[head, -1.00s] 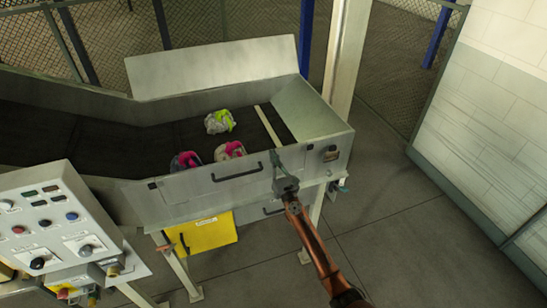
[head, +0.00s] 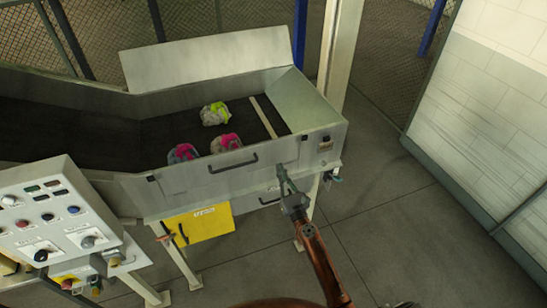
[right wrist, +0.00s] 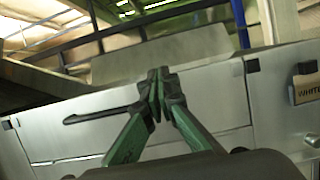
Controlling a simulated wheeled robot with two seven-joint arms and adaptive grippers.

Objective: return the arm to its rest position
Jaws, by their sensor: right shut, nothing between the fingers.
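My right gripper (head: 281,172) is shut and empty, in front of the metal front wall of the conveyor, near its right end. In the right wrist view its green and black fingers (right wrist: 159,88) meet at the tips, with the wall and its black handle behind them. The orange-brown right arm comes up from the bottom of the head view. My left gripper is not in view.
Several bags lie on the dark conveyor (head: 90,135): a green and grey one (head: 214,113), a pink and grey one (head: 226,143) and a pink and dark one (head: 183,153). A control panel (head: 52,222) stands at lower left. Floor at right is clear.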

